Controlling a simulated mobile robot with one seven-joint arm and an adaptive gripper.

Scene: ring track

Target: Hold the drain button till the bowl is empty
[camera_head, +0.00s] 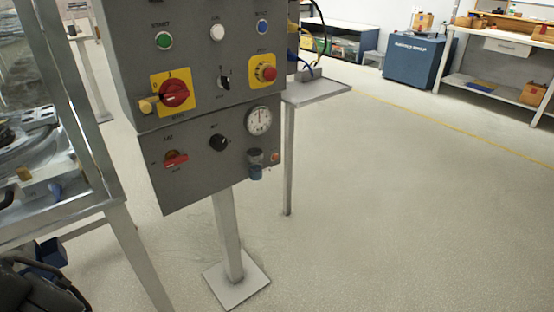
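A grey control panel (205,100) stands on a post left of centre. A dark jointed part (40,290) at the lower left corner may be my gripper. It is cut off by the frame and well apart from the panel, and its fingers cannot be made out.
The panel also carries a red rotary switch (174,93), a red knob on yellow (265,72) and a green button (163,40). A metal-framed machine (88,130) stands close on the left. A small side table (318,92) is behind the panel. The floor (400,210) on the right is clear.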

